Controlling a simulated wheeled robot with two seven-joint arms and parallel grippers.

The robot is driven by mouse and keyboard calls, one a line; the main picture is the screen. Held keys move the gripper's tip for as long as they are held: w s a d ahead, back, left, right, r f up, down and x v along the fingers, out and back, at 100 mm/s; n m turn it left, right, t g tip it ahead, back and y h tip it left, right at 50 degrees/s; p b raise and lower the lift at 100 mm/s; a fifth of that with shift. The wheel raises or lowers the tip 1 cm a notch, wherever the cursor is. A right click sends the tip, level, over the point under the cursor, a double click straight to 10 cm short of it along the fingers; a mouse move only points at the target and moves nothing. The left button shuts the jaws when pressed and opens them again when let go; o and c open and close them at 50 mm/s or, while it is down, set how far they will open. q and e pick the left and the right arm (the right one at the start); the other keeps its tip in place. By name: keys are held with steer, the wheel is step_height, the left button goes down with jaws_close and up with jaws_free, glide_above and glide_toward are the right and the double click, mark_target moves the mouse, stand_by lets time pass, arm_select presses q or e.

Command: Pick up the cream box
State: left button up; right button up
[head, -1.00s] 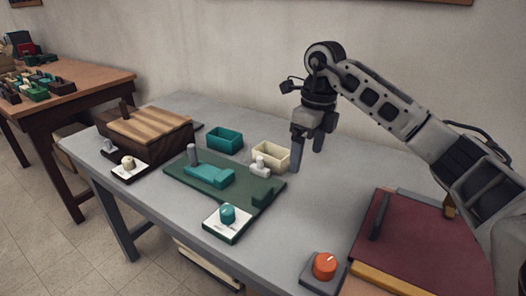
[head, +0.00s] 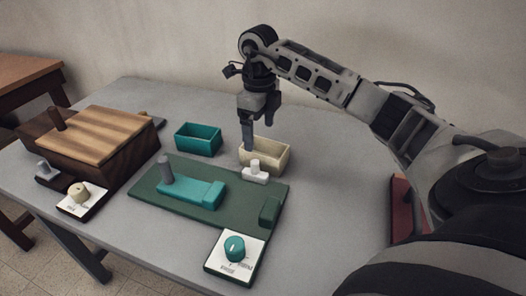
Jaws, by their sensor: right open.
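The cream box (head: 279,160) is a small open-topped box on the grey table, behind the right part of a dark green board. My right gripper (head: 261,138) is open, pointing down at the box. One finger overlaps the box's left end in the picture; the other is farther back, near the far rim. I cannot tell whether either finger touches the box. A white knobbed piece (head: 255,172) stands in front of the box and hides part of its near wall. My left gripper is not in view.
A teal open box (head: 198,139) stands left of the cream box. The green board (head: 150,203) carries a teal block with a grey post. A wooden-lidded box (head: 104,136) is at left. Dial plates (head: 219,264) and (head: 72,212) sit near the front edge.

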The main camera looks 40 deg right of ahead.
mark_target(261, 152)
steer(key=f, duration=0.8)
steer(key=shift+w+d, duration=0.1)
steer(key=shift+d, duration=0.25)
steer(key=c, duration=1.1)
